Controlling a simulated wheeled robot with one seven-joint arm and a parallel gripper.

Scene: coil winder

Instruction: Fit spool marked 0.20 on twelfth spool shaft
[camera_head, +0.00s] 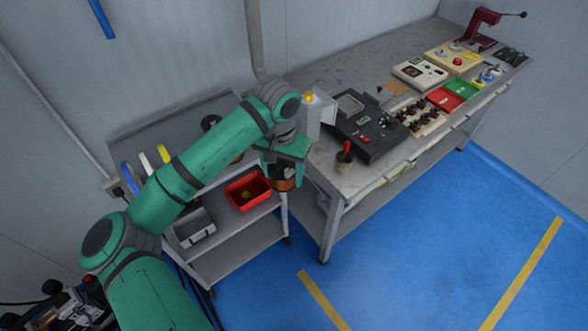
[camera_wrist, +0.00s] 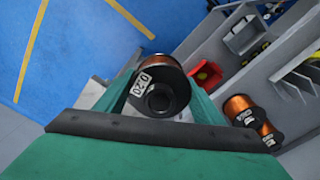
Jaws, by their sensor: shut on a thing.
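My gripper (camera_head: 284,168) is shut on a copper-wound spool with black flanges (camera_head: 284,184), held in the air beside the shelf rack and left of the workbench. In the wrist view the held spool (camera_wrist: 150,72) shows its end face, with a white label reading 0.20 and a dark centre hole. The jaws lie on either side of it. Other copper spools, one (camera_wrist: 240,108) and another (camera_wrist: 268,132), sit on the rack at right in the wrist view. I cannot make out the twelfth spool shaft in either view.
The shelf rack (camera_head: 240,240) holds a red bin (camera_head: 248,190) and a grey bin (camera_head: 194,228). The blue floor (camera_head: 420,260) in front is clear.

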